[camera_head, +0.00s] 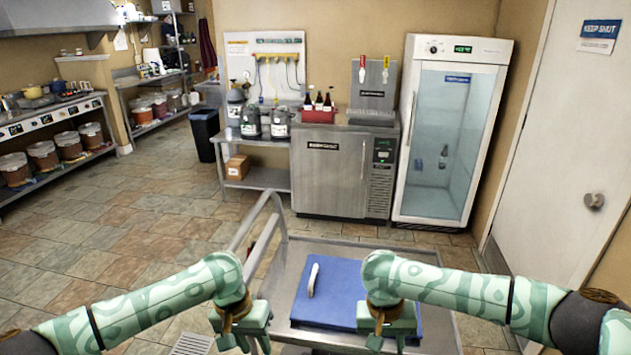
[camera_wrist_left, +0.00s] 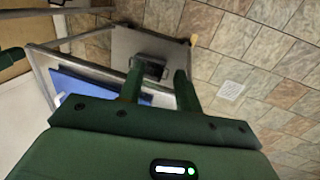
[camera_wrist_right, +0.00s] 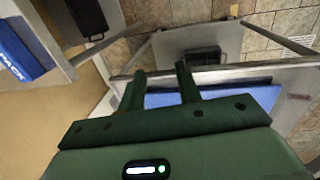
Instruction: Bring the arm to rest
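My left gripper (camera_head: 250,343) hangs fingers down at the left front corner of a metal cart, in the head view. Its two green fingers (camera_wrist_left: 158,88) stand apart in the left wrist view, with nothing between them. My right gripper (camera_head: 388,341) hangs over the right front part of the cart, partly in front of a blue slab. Its fingers (camera_wrist_right: 162,86) also stand apart and are empty in the right wrist view. Both arms are bent in front of me, roughly level with each other.
The metal cart (camera_head: 385,258) carries the blue slab (camera_head: 337,290) with a white handle-like piece (camera_head: 313,280). Behind stand a steel cabinet (camera_head: 333,176) and a glass-door fridge (camera_head: 437,150). A white door (camera_head: 560,150) is at right. Tiled floor (camera_head: 130,215) is clear at left.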

